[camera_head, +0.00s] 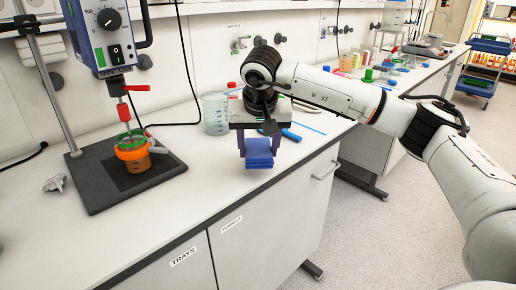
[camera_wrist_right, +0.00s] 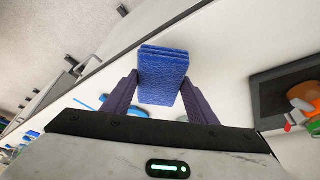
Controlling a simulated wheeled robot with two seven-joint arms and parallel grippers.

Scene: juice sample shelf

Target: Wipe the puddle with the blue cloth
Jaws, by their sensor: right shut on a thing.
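The blue cloth (camera_head: 259,153) is folded into a thick pad. My right gripper (camera_head: 259,141) is shut on it and points down over the bench near its front edge. In the right wrist view the cloth (camera_wrist_right: 163,75) sits between the two fingers of the gripper (camera_wrist_right: 163,97). I cannot tell whether the cloth touches the bench top. I cannot make out a puddle in either view. My left gripper does not show.
A stirrer stand (camera_head: 82,185) with an orange-clamped cup (camera_head: 133,153) stands left on the white bench (camera_head: 215,190). Crumpled paper (camera_head: 54,183) lies far left. The bench between stand and gripper looks clear.

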